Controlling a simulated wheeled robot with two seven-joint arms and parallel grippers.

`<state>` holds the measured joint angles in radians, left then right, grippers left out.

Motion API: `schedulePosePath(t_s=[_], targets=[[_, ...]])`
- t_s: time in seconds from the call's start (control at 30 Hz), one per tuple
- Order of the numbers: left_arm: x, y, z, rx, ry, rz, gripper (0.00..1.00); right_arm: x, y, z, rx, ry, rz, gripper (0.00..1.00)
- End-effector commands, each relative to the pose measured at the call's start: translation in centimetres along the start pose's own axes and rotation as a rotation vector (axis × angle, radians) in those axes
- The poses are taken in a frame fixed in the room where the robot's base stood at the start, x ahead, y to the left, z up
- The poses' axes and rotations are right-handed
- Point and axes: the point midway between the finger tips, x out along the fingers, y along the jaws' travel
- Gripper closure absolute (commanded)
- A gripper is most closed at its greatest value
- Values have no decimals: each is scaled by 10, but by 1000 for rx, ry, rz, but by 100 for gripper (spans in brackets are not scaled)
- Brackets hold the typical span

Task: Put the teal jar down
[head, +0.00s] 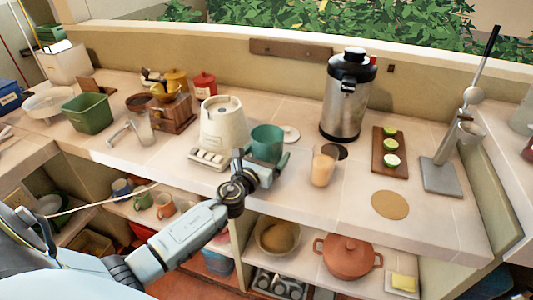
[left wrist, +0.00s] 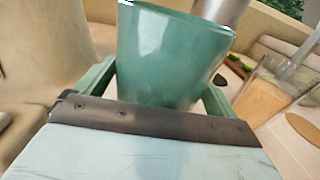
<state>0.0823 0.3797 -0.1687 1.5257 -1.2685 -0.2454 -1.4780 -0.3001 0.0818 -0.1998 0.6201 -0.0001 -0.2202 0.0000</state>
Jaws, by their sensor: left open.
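The teal jar (head: 267,141) is upright at the counter's front part, just right of the cream appliance. Its base is partly hidden by my left gripper (head: 264,166), so I cannot tell whether it touches the counter. In the left wrist view the jar (left wrist: 172,55) fills the space between the green fingers of my left gripper (left wrist: 158,92). The jaws are open, with one finger on each side of the jar. My right gripper is not in view.
A glass with a tan drink (head: 323,168) stands close to the jar's right. The cream appliance (head: 222,125) is close on its left. A steel urn (head: 345,95) and a wooden board (head: 391,152) stand farther right. A round tan mat (head: 390,205) lies bare.

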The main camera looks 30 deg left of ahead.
Motion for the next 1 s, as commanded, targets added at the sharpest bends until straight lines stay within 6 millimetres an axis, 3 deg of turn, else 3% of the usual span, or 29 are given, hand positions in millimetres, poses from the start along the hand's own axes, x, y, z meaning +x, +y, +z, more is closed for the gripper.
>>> schedulePosePath(t_s=[0.27, 0.7, 1.0], targets=[[-8, 0, 3, 1, 1, 0, 5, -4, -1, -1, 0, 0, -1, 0], [-91, 0, 2, 0, 2, 0, 5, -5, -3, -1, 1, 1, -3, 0], [-119, 0, 3, 0, 0, 0, 5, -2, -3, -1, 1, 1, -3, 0]])
